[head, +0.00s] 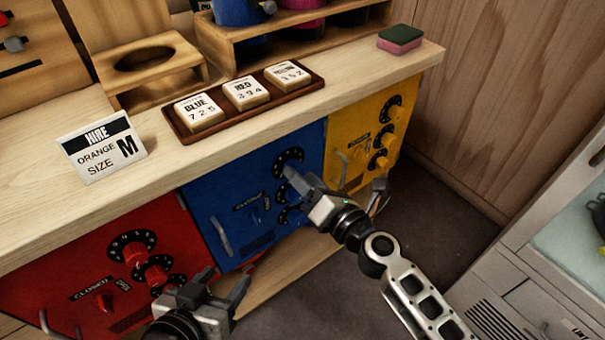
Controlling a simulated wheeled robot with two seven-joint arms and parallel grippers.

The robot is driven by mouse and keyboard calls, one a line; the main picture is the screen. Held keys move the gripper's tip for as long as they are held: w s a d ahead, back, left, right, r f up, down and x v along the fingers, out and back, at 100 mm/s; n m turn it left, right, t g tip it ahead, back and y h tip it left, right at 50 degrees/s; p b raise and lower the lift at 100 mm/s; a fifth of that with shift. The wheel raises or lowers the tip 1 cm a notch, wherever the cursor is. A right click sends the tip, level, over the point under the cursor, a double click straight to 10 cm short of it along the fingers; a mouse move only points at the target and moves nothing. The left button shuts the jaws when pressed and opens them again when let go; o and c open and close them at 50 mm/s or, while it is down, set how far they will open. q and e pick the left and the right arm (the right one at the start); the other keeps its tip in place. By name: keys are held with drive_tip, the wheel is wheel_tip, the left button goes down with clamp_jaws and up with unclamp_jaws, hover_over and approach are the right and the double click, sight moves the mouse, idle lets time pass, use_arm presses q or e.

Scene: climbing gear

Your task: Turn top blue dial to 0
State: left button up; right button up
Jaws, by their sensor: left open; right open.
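The blue cabinet door (225,200) is under the counter, between a red and a yellow door. Its top blue dial (289,160) is a black numbered ring, with the knob largely hidden behind my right gripper (318,190). My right gripper is open, with one finger at the dial; I cannot tell whether it touches. A lower blue dial (284,216) is partly hidden by that gripper. My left gripper (222,290) is open and empty in front of the red door, below the blue door. The dial's current number is not readable.
The red door (70,268) and yellow door (345,120) carry dials and latches. A pale cabinet (540,250) stands at right.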

drive_tip(key=shift+w+a, duration=0.4)
drive_tip(key=shift+w, duration=0.05)
drive_tip(key=c, duration=1)
drive_tip(key=shift+o, duration=0.2)
drive_tip(key=shift+n, duration=0.3)
